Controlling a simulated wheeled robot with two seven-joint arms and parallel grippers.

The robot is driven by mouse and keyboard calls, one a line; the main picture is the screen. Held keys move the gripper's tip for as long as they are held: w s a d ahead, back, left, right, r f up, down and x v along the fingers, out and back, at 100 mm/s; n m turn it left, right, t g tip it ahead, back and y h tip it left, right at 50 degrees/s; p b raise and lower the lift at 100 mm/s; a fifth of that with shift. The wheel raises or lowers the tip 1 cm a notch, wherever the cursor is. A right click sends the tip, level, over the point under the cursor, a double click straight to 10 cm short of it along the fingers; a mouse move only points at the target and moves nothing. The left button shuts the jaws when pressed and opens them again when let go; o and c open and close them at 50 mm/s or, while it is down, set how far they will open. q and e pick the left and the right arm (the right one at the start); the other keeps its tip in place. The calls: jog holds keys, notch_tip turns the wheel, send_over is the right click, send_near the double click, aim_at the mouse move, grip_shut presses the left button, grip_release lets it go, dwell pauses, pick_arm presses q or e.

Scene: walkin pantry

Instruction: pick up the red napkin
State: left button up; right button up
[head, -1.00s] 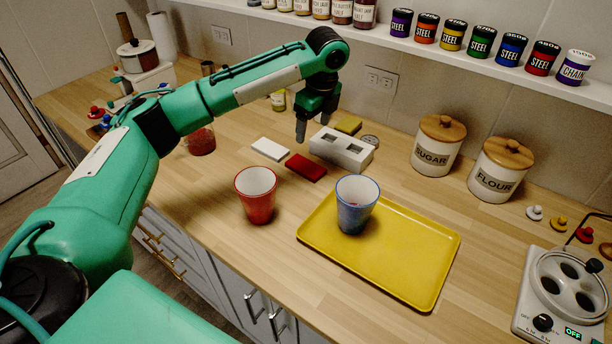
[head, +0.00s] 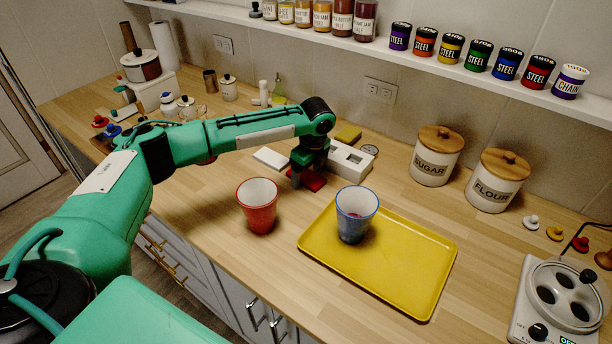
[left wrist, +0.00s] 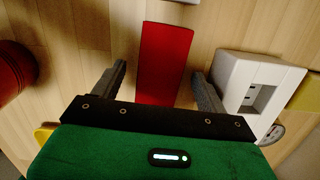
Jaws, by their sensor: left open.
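The red napkin (head: 314,181) lies flat on the wooden counter, partly hidden by my left gripper in the head view. In the left wrist view the red napkin (left wrist: 164,62) is a red rectangle that extends between my two fingers. My left gripper (head: 303,178) is open above it, with one finger on each side and a gap to each long edge. In the left wrist view the left gripper (left wrist: 158,84) holds nothing. My right gripper is not in view.
A white holder with square openings (head: 350,160) stands close to the right finger. A white napkin (head: 270,158) lies to the left. A red cup (head: 258,212) stands in front, and a blue cup (head: 352,222) stands on the yellow tray (head: 410,270).

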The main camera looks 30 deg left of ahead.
pick_arm(q)
jog(key=shift+c, duration=0.3)
jog(key=c, duration=1)
jog(key=shift+o, duration=0.2)
jog(key=shift+r, duration=0.1)
